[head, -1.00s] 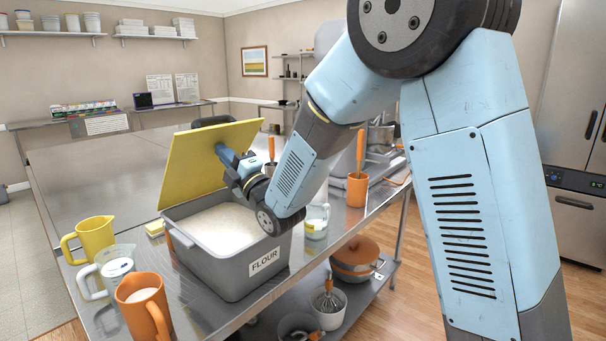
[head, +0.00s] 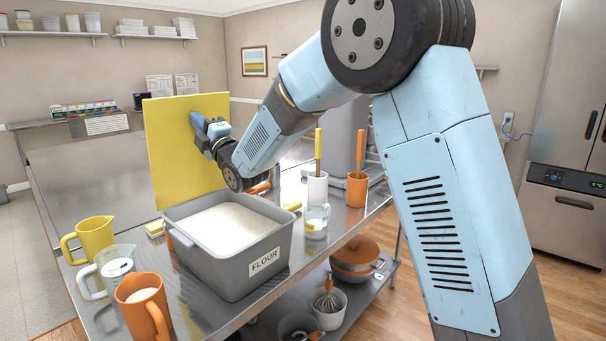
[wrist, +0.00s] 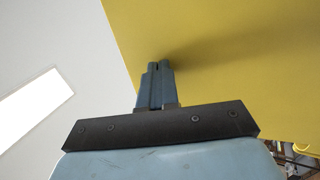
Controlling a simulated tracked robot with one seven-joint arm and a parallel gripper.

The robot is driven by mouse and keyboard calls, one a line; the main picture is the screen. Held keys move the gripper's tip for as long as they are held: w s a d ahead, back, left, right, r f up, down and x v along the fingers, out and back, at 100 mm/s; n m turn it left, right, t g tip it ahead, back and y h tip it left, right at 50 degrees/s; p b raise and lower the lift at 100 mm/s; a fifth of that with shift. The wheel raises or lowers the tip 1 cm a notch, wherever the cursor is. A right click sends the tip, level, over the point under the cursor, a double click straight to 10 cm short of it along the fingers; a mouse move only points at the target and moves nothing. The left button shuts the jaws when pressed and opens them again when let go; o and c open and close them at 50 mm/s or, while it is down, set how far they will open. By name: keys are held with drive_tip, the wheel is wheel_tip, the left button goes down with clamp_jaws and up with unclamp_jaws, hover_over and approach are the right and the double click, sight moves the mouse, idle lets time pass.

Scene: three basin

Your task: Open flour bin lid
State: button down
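The grey flour bin (head: 225,269), labelled FLOUR, stands on the metal table with pale flour (head: 228,222) showing inside. Its yellow lid (head: 172,150) stands about upright along the bin's back edge. My gripper (head: 199,122) is at the lid's inner face, above the back of the bin. In the wrist view the fingers (wrist: 156,82) are together and lie against or very near the yellow lid (wrist: 235,75). Nothing shows between them. I cannot tell whether the tips touch the lid.
A yellow jug (head: 92,238), a clear measuring jug (head: 117,268) and an orange jug (head: 147,305) stand left of the bin. A glass jar (head: 315,222), a white holder (head: 318,190) and an orange holder (head: 357,190) stand right.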

drive_tip(key=w+a, duration=0.4)
drive_tip(key=a, duration=0.1)
drive_tip(key=s+d, duration=0.6)
drive_tip(key=d, duration=0.1)
drive_tip(key=shift+s+d+r, duration=0.15)
drive_tip(key=shift+d+r, duration=0.1)
drive_tip(key=shift+r, duration=0.15)
drive_tip(key=s+d+f+m+g+h, duration=0.15)
drive_tip(key=d+m+h, duration=0.5)
drive_tip(key=d, duration=0.85)
drive_tip(key=s+d+r+m+h, duration=0.15)
drive_tip(key=d+m+h, duration=0.55)
drive_tip(key=d, duration=0.7)
drive_tip(key=s+d+f+m+g+h, duration=0.1)
drive_tip(key=s+d+f+m, duration=0.3)
drive_tip(key=s, duration=0.5)
drive_tip(key=s+d+f+m+g+h, duration=0.1)
drive_tip(key=s+d+f+m+g, duration=0.3)
drive_tip(key=s+d, duration=0.4)
drive_tip(key=s+d+f+m+g+h, duration=0.2)
drive_tip(key=s+d+m, duration=0.4)
drive_tip(key=s, duration=0.6)
wheel_tip(320, 180, down, 2)
drive_tip(key=shift+d+f+g, duration=0.1)
drive_tip(key=shift+d+g, duration=0.3)
drive_tip(key=shift+g, duration=0.25)
